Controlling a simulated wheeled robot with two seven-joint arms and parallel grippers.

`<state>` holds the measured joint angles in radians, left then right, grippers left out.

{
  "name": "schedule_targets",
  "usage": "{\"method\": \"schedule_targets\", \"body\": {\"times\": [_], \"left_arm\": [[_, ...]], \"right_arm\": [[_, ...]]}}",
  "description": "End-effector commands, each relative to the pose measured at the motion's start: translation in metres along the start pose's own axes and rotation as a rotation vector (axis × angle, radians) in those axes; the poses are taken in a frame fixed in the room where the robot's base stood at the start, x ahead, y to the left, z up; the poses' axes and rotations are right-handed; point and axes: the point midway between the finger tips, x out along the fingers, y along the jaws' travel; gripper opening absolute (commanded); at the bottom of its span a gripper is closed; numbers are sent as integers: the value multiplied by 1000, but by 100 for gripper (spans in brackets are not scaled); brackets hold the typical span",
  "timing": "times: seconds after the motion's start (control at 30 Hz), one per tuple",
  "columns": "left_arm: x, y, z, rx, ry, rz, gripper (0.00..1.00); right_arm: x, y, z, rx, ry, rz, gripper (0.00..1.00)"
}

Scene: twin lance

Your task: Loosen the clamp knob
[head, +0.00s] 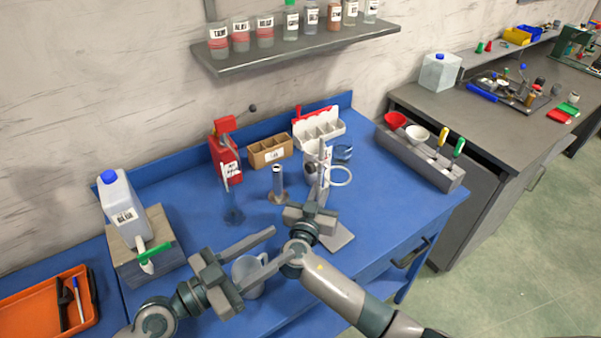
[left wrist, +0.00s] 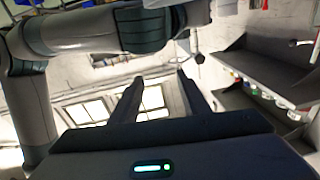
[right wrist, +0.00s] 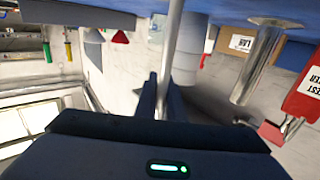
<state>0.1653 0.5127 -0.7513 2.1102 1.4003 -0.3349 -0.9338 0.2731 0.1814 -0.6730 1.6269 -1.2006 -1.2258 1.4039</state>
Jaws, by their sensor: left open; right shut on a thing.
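A stand with an upright metal rod (head: 323,172) rises from a flat grey base (head: 336,236) on the blue bench. A pale clamp ring (head: 349,177) sticks out to the right of the rod. A small dark part, which looks like the clamp knob (head: 310,168), sits left of the rod. My right gripper (head: 311,205) is shut on the rod below the ring; the right wrist view shows the rod (right wrist: 173,48) at its fingers (right wrist: 161,85). My left gripper (head: 285,245) is open and empty, left of the stand. The left wrist view shows its fingers (left wrist: 158,77) apart with nothing between.
A grey mug (head: 246,277) stands below my left gripper.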

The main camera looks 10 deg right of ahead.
Motion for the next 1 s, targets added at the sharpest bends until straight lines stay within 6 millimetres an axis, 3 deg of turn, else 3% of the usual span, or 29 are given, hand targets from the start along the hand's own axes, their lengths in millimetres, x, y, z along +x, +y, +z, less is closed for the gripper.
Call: {"method": "schedule_targets", "body": {"times": [0.2,0.4,0.6,1.0], "left_arm": [[26,-59,-20,-17,-16,-22,42],[33,-92,-26,-57,-39,-35,42],[34,-103,-27,-77,-49,-39,42],[34,-103,-27,-78,-50,-39,42]], "right_arm": [[0,0,0,0,0,0,0],[0,0,0,0,0,0,0],[0,0,0,0,0,0,0],[0,0,0,0,0,0,0]]}}
